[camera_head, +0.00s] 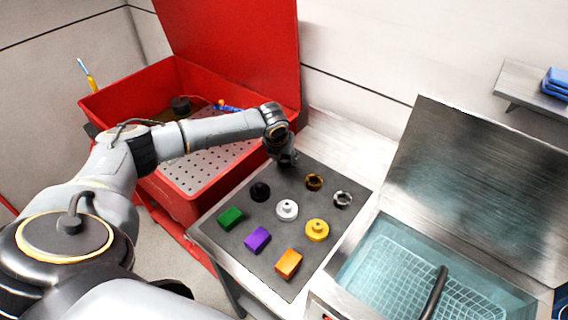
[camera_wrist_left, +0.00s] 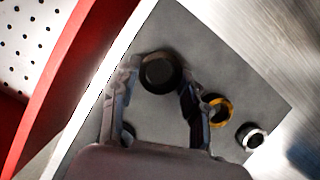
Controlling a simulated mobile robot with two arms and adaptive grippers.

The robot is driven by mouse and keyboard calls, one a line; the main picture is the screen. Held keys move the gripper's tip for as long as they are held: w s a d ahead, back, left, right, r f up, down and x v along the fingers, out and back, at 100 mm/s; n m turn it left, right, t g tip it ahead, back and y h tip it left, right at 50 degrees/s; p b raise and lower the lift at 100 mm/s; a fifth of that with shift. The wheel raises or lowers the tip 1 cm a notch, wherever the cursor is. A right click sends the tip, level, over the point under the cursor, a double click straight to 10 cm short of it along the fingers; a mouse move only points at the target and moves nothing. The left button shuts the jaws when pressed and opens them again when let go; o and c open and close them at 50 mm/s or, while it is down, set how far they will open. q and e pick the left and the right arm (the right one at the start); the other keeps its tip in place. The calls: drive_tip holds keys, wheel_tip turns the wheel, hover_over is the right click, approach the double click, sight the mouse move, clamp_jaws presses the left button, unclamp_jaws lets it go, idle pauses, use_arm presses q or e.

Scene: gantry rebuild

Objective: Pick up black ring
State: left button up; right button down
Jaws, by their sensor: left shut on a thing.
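The black ring (camera_wrist_left: 160,74) lies between the two fingertips of my left gripper (camera_wrist_left: 160,85) in the left wrist view, over the grey mat. The fingers are closed on its sides. In the head view my left gripper (camera_head: 286,158) points down at the far edge of the grey mat (camera_head: 232,248), and it hides the ring there. I cannot tell whether the ring is lifted off the mat. My right gripper is in neither view.
On the mat are a bronze ring (camera_head: 314,182), a silver ring (camera_head: 343,199), black (camera_head: 260,192), white (camera_head: 287,210) and yellow (camera_head: 317,230) knobbed pieces, and green (camera_head: 230,218), purple (camera_head: 257,240) and orange (camera_head: 288,264) blocks. An open red bin (camera_head: 180,205) stands left, a water basin (camera_head: 350,270) right.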

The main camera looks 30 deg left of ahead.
use_arm(q)
drive_tip(key=s+d+r+b, duration=0.3)
drive_tip(key=s+d+r, duration=0.4)
drive_tip(key=s+r, duration=0.45)
drive_tip(key=s+d+r+p, duration=0.3)
drive_tip(key=d+r+p, duration=0.1)
drive_tip(key=d, duration=0.3)
drive_tip(key=s+d+r+p, duration=0.3)
drive_tip(key=d+r+p, duration=0.1)
drive_tip(key=d, duration=0.4)
drive_tip(key=s+d+r+p, duration=0.3)
drive_tip(key=d+p, duration=0.3)
drive_tip(key=d, duration=0.2)
drive_tip(key=shift+s+r, duration=0.25)
drive_tip(key=shift+r, duration=0.35)
drive_tip(key=s+d, duration=0.4)
drive_tip(key=d, duration=0.6)
drive_tip(key=shift+r, duration=0.4)
drive_tip(key=shift+w+a, duration=0.1)
drive_tip(key=shift+w, duration=0.2)
drive_tip(key=shift+f+b, duration=2.9)
drive_tip(key=shift+f, duration=2.25)
